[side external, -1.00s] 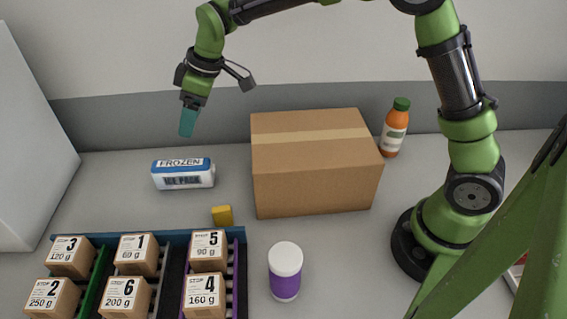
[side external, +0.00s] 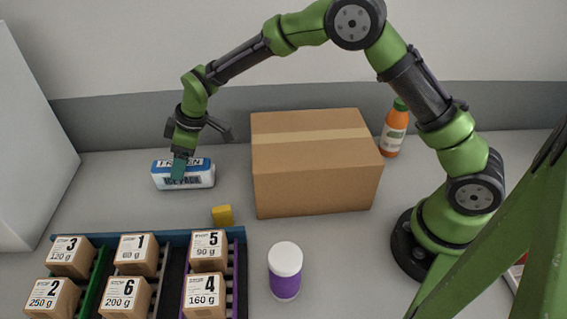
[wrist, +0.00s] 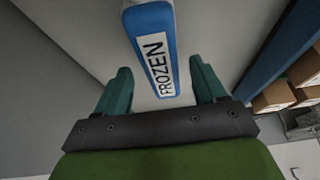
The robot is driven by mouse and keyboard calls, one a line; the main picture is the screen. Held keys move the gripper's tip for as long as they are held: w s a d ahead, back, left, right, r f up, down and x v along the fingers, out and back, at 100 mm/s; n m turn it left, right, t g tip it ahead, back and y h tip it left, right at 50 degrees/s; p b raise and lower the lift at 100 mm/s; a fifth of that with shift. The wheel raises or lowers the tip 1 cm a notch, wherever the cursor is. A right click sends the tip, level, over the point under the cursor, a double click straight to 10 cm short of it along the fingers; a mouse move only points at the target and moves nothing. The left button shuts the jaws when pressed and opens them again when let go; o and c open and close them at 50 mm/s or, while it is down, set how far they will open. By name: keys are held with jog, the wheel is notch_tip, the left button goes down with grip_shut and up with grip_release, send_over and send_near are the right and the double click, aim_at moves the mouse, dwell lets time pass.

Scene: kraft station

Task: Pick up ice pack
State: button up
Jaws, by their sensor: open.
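The ice pack (side external: 200,179) is a blue and white block lettered "FROZEN" and "ICE PACK". It lies on the grey table left of the cardboard box. My gripper (side external: 178,176) is lowered in front of it and hides part of its lettering in the side view. In the wrist view the blue "FROZEN" end of the ice pack (wrist: 153,50) shows between and beyond the two teal fingers. My gripper (wrist: 163,88) is open there, one finger on each side with gaps, not closed on the pack.
A cardboard box (side external: 315,180) stands right of the ice pack. A small yellow block (side external: 222,215) and a rack (side external: 240,234) of numbered boxes (side external: 208,250) lie nearer. A purple-white jar (side external: 285,272) and an orange bottle (side external: 394,132) stand apart.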

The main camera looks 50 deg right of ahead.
jog(key=shift+x, duration=1.85)
jog(key=shift+s+f, duration=0.15)
jog(key=shift+f, duration=0.1)
jog(key=c, duration=1.3)
